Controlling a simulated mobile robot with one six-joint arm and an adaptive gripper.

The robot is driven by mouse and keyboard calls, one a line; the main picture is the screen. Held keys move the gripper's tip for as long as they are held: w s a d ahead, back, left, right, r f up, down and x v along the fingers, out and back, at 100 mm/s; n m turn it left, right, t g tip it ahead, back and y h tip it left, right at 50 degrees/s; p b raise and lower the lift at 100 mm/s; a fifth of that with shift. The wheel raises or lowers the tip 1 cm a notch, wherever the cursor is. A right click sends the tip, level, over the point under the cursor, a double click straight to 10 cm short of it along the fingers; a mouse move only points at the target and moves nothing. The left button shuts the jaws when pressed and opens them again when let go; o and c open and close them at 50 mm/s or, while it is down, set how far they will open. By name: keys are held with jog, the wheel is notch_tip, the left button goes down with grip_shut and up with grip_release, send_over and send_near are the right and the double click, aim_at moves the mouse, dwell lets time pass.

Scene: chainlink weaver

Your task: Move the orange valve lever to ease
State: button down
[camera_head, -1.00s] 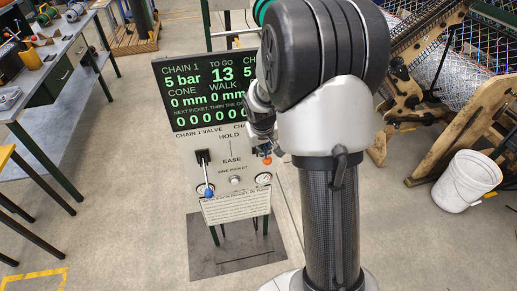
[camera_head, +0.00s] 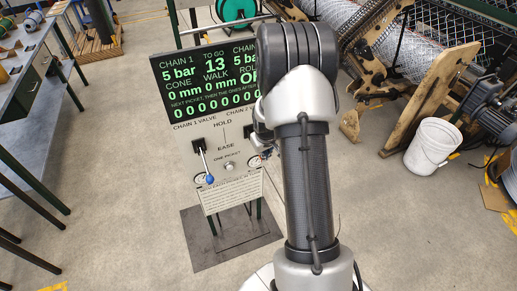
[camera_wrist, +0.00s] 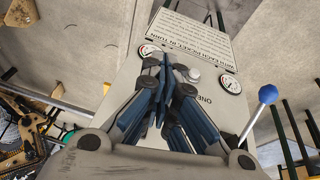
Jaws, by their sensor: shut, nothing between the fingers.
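The orange valve lever is in neither view now; my arm or gripper seems to cover it. The valve panel (camera_head: 222,135) carries the labels HOLD above and EASE below in the head view. My gripper (camera_wrist: 172,72) is shut and empty in front of the panel's lower part in the wrist view. In the head view it is mostly behind my arm, at the panel's right side. The blue-knobbed lever (camera_head: 210,180) of chain 1 points down on the left; its knob also shows at the right of the wrist view (camera_wrist: 267,94).
A display (camera_head: 205,80) above the panel reads 5 bar and 13 to go. Two gauges (camera_wrist: 232,85) and a white button (camera_wrist: 194,75) sit near my fingers. A white bucket (camera_head: 432,145) and wooden-framed machine stand to the right.

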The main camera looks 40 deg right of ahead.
notch_tip(320, 180, down, 8)
jog(key=t, duration=0.1)
jog(key=shift+a+r, duration=0.2)
jog(key=shift+r, duration=0.05)
dwell(0.4)
jog(key=shift+s, duration=0.1)
dwell(0.4)
